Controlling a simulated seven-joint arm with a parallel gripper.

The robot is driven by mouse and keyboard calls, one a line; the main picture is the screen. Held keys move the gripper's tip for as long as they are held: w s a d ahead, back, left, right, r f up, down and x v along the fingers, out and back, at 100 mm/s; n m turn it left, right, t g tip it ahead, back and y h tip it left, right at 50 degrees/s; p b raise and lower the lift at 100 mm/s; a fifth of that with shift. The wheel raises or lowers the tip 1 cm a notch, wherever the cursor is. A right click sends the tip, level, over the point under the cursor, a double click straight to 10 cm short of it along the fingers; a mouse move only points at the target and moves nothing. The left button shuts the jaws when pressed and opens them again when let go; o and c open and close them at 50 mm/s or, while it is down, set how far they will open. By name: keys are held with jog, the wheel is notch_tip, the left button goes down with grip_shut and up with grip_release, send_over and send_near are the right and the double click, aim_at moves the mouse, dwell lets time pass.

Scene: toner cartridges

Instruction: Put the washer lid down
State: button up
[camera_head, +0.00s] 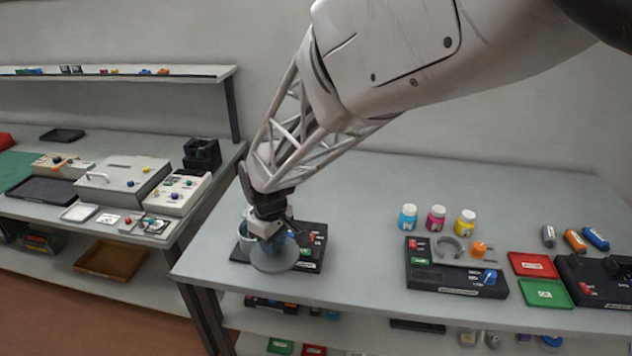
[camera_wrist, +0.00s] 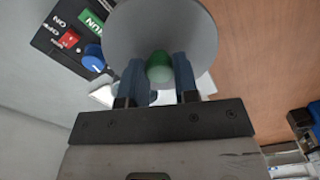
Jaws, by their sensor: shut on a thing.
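The washer lid (camera_head: 273,259) is a round grey disc with a green knob (camera_wrist: 159,67) on top. My gripper (camera_head: 268,232) is shut on that knob, one blue finger on each side in the wrist view (camera_wrist: 158,80). The lid (camera_wrist: 163,25) hangs in front of the washer's black base (camera_head: 310,262), near the table's front edge. The base has a red switch, a green label marked RUN (camera_wrist: 91,20) and a blue dial (camera_wrist: 93,57). A grey rounded part (camera_head: 246,238) shows behind the gripper, mostly hidden. I cannot tell the gap between lid and table.
Cyan (camera_head: 408,218), magenta (camera_head: 436,218) and yellow (camera_head: 465,223) jars stand mid-table. A second black device (camera_head: 450,278) sits in front of them. Red (camera_head: 532,265) and green (camera_head: 545,294) trays lie further right. The table between the washer and that device is clear.

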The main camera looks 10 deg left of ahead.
jog(key=shift+w, duration=0.1)
jog(key=w+d, duration=0.1)
jog(key=w, duration=0.4)
jog(key=w+d, duration=0.1)
jog(key=w, duration=0.4)
jog(key=w+d, duration=0.1)
jog(key=w, duration=0.4)
jog(key=shift+w+f, duration=0.25)
jog(key=shift+w, duration=0.15)
jog(key=w+d, duration=0.2)
jog(key=w, duration=0.4)
jog(key=w+d+f, duration=0.1)
jog(key=w+d, duration=0.2)
jog(key=w, duration=0.4)
jog(key=shift+d, duration=0.35)
jog(key=shift+s+f, duration=0.1)
jog(key=shift+f, duration=0.1)
jog(key=shift+f, duration=3.1)
jog(key=shift+f, duration=0.1)
jog(key=shift+f, duration=1.75)
jog(key=shift+f, duration=0.1)
